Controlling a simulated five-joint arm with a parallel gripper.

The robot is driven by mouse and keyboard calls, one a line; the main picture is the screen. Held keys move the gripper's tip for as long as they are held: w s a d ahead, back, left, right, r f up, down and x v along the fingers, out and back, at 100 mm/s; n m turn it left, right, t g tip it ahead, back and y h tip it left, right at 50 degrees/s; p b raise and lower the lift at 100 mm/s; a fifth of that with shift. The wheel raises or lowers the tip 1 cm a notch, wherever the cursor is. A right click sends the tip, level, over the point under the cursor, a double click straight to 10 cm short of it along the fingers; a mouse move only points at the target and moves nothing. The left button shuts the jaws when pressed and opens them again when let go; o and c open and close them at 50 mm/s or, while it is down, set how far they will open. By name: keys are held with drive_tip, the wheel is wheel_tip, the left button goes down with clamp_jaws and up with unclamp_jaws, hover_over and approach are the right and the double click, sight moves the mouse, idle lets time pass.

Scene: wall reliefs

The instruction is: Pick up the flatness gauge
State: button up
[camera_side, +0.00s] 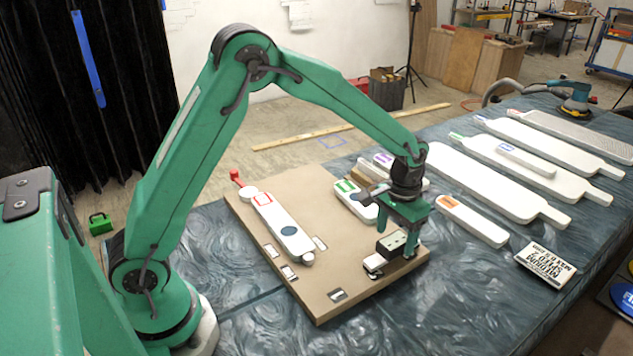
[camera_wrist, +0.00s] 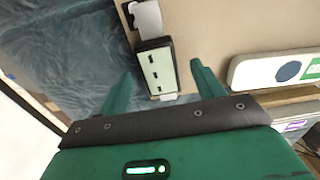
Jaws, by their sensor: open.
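A small dark block with a pale green face and several dark holes, which I take for the flatness gauge (camera_side: 391,243), is at the near right part of the tan board (camera_side: 335,268). In the wrist view the gauge (camera_wrist: 158,70) lies between my two fingers, with a visible gap on each side. My gripper (camera_side: 398,246) is open and low over it, pointing down; its fingers (camera_wrist: 161,72) also show in the wrist view. In the side view a green finger hides part of the gauge.
A white bar with a red outline (camera_side: 282,224) and a shorter white one with a green mark (camera_side: 352,200) lie on the board. An orange-marked bar (camera_side: 472,221), several long white paddles and a printed card (camera_side: 545,264) lie to the right.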

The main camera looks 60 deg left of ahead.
drive_tip(key=shift+f, duration=1.45)
drive_tip(key=c, duration=1.2)
